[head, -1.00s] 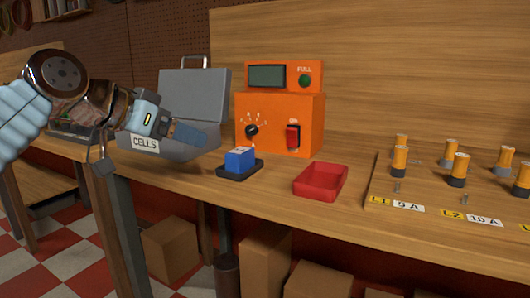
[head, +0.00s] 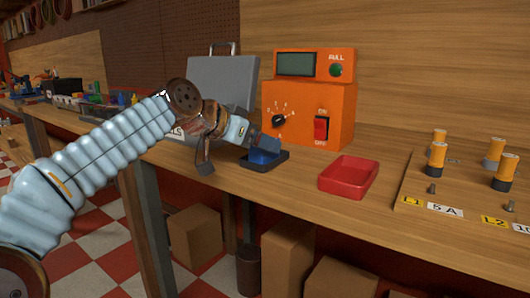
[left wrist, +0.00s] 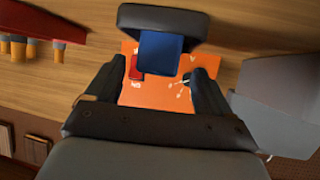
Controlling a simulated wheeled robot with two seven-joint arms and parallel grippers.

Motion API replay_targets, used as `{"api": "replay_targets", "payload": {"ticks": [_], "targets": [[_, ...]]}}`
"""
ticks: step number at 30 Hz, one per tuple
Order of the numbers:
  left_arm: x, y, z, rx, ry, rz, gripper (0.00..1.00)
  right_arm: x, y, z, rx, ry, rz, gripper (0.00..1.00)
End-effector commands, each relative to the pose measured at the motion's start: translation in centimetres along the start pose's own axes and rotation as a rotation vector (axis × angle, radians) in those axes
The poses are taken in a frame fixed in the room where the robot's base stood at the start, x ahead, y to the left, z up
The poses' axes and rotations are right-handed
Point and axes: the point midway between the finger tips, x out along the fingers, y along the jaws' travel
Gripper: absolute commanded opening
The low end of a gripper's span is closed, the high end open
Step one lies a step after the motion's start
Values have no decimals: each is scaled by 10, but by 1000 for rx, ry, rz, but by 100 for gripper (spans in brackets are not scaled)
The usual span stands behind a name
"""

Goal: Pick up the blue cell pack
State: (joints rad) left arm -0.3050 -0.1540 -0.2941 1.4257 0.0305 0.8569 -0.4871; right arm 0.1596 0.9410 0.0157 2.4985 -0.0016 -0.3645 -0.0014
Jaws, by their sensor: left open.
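The blue cell pack (head: 261,157) sits in a small black tray (head: 284,160) on the bench, partly hidden by my left gripper in the head view. My left gripper (head: 262,143) reaches down to it from the upper left. In the left wrist view the blue cell pack (left wrist: 162,53) shows centred between the two spread fingers of my left gripper (left wrist: 160,78), beyond them, with the black tray (left wrist: 185,22) behind it. The fingers are open and hold nothing; I cannot tell whether they touch the pack. My right gripper is not in view.
An orange tester (head: 345,105) with dial and red switch stands just behind the tray. A red tray (head: 348,178) lies to the right, then a board (head: 408,195) with orange-capped posts. A grey case (head: 215,78) stands open behind my left arm.

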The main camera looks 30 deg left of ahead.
Motion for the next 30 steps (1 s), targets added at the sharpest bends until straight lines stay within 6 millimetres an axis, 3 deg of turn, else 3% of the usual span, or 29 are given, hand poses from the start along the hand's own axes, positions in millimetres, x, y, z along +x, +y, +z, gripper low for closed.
{"api": "replay_targets", "payload": {"ticks": [4, 11, 25, 27, 30], "targets": [[15, 0, 0, 0, 0, 1, 82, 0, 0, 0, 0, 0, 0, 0], [16, 0, -1, 0, 1, 0, 82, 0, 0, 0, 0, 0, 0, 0], [16, 0, -1, 0, 1, 0, 10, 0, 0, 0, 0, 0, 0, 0], [15, 0, -1, 0, 3, 0, 3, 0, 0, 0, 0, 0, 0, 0], [15, 0, -1, 0, 2, 0, 3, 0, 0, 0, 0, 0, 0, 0]]}}
